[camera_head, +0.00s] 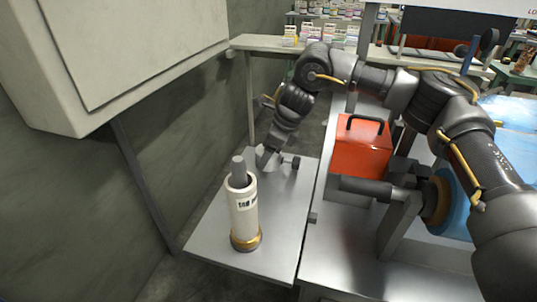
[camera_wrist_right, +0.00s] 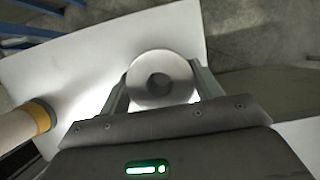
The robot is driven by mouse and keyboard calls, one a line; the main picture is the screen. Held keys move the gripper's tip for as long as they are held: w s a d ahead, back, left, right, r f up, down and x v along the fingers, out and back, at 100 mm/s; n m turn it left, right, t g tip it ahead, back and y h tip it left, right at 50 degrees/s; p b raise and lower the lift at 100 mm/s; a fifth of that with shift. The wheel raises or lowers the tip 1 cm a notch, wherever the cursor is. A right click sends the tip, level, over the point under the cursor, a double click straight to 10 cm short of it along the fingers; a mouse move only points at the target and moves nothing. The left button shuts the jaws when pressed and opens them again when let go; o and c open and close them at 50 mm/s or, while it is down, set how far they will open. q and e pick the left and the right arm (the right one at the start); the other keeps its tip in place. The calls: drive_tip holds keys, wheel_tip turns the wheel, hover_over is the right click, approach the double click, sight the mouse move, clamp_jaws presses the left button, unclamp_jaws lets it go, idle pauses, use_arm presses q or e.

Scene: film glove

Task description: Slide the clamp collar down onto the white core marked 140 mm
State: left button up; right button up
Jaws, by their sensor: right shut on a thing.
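The white core (camera_head: 243,205) stands upright on a steel table at the left, with dark lettering that I cannot read fully. A grey post (camera_head: 238,168) sticks out of its top and a gold ring (camera_head: 245,240) surrounds its foot. In the right wrist view the core (camera_wrist_right: 12,128) shows at the left edge. My right gripper (camera_head: 270,158) is behind the core, apart from it. It is shut on a round grey metal piece with a central hole, seemingly the clamp collar (camera_wrist_right: 162,68). My left gripper is not in view.
The steel side table (camera_head: 215,235) has free room around the core. A red box with a black handle (camera_head: 362,148) and a machine with a blue roll (camera_head: 455,205) stand at the right. A beige cabinet (camera_head: 125,50) overhangs from the left wall.

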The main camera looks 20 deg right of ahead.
sight(263, 150)
drive_tip(key=shift+r, duration=0.55)
wheel_tip(263, 150, up, 3)
drive_tip(key=shift+f+p, duration=0.2)
drive_tip(key=shift+p, duration=0.1)
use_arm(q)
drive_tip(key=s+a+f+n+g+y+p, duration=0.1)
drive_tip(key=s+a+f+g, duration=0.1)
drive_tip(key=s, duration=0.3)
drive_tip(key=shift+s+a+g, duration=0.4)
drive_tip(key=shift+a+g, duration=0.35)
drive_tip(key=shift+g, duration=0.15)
use_arm(e)
drive_tip(key=s+a+r, duration=0.1)
drive_tip(key=s+r, duration=0.8)
drive_tip(key=s, duration=0.5)
drive_tip(key=shift+r, duration=0.25)
